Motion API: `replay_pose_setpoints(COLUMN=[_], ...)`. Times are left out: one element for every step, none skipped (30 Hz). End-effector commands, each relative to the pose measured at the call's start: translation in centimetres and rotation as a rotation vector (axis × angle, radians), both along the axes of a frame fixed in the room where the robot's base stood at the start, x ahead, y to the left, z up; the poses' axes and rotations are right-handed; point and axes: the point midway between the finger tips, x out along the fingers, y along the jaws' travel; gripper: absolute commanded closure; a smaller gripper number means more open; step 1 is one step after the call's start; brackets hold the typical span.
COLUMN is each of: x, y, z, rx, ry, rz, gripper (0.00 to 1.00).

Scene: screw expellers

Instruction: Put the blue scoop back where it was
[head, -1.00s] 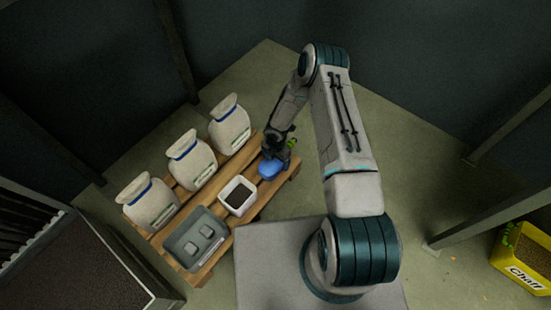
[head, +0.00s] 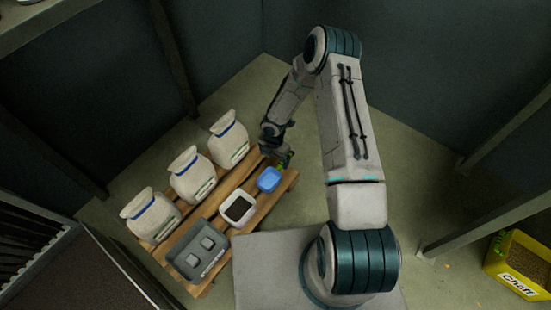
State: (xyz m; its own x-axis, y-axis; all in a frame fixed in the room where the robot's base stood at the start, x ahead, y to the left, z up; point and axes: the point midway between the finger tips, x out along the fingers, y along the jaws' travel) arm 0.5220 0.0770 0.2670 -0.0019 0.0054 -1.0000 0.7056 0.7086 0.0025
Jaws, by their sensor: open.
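The blue scoop (head: 269,179) rests on the right end of a wooden pallet (head: 262,213), to the right of a white square tub with dark contents (head: 238,209). My gripper (head: 277,160) is just behind and above the scoop, pointing down toward it. Its jaws are open and small in the picture. A green part shows by the gripper, on its right side. I cannot tell whether the fingers touch the scoop.
Several tied white sacks (head: 191,174) stand along the back of the pallet. A grey tray-like scale (head: 197,250) sits at its front left. A dark bin (head: 80,275) is at lower left. A yellow Chaff crate (head: 518,268) stands at far right. Floor behind the pallet is clear.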

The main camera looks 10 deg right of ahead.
Motion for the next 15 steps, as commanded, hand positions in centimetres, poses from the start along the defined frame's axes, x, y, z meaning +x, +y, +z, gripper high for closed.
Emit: replay_pose_setpoints(x=[0.1,0.2,0.4,0.6,0.7,0.9,1.1,1.2,1.4,1.3,1.4,1.3,1.2,1.0,0.7], y=[-0.1,-0.2,-0.5,-0.7,-1.0,-1.5,-1.9,-2.3,-2.9,-3.4,-3.8,-4.4,-4.8,-5.2,-5.6], z=[0.6,1.0,1.6,2.3,3.0,4.3,5.4,6.6,8.3,9.5,10.8,12.5,13.8,15.0,16.6], rx=[-0.003,-0.007,-0.014,-0.021,-0.031,-0.046,-0.058,-0.07,-0.088,-0.101,-0.112,-0.127,-0.136,-0.146,-0.156], ry=[-0.003,-0.004,-0.008,-0.012,-0.016,-0.023,-0.029,-0.036,-0.045,-0.052,-0.061,-0.071,-0.079,-0.087,-0.098], rz=[-0.007,-0.015,-0.033,-0.052,-0.078,-0.118,-0.155,-0.196,-0.254,-0.3,-0.348,-0.411,-0.458,-0.505,-0.57], gripper=[0.1,0.1,0.1,0.1,0.1,0.1,0.1,0.1,0.1,0.1,0.1,0.1,0.1,0.1,0.1])
